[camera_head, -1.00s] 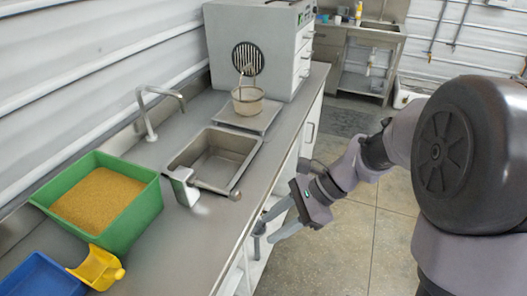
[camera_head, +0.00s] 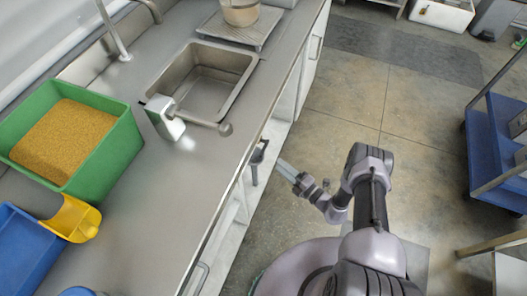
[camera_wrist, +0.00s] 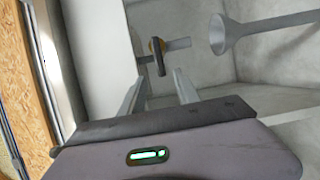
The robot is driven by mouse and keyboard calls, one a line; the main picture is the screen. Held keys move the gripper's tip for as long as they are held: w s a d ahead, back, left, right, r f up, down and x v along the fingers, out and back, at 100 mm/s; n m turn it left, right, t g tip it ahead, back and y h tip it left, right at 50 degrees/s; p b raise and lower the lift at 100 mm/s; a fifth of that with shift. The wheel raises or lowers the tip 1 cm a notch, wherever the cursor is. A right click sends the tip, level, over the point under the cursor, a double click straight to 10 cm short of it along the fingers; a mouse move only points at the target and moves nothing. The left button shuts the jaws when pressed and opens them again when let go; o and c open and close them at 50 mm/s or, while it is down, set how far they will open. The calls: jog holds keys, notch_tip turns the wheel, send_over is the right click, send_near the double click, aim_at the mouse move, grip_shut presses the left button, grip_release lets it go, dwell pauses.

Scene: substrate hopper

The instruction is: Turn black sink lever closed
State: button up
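The black lever (camera_wrist: 159,63) shows in the wrist view on a short grey pipe with an orange-brown part at its joint. In that picture the lever lies roughly across the pipe. My gripper (camera_wrist: 155,80) has its two pale fingers spread apart, with the lever ahead and between their tips; I see no contact. In the head view my gripper (camera_head: 282,168) is low beside the counter's front edge. A dark fitting (camera_head: 258,152) shows near it under the edge; I cannot tell whether it is the lever. The sink (camera_head: 205,82) is above in the counter.
A funnel-ended grey pipe (camera_wrist: 230,35) is right of the lever, and a pale panel (camera_wrist: 95,50) is left. The counter (camera_head: 175,210) carries a green grain bin (camera_head: 125,150), yellow scoop (camera_head: 75,220) and faucet (camera_head: 112,30). A blue cart (camera_head: 485,150) stands right; floor between is clear.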

aim_at(263, 150)
jog(key=b+x, duration=0.2)
jog(key=x, duration=0.8)
jog(key=shift+w+a+b, duration=0.2)
jog(key=shift+b, duration=0.15)
grip_shut()
dwell(0.7)
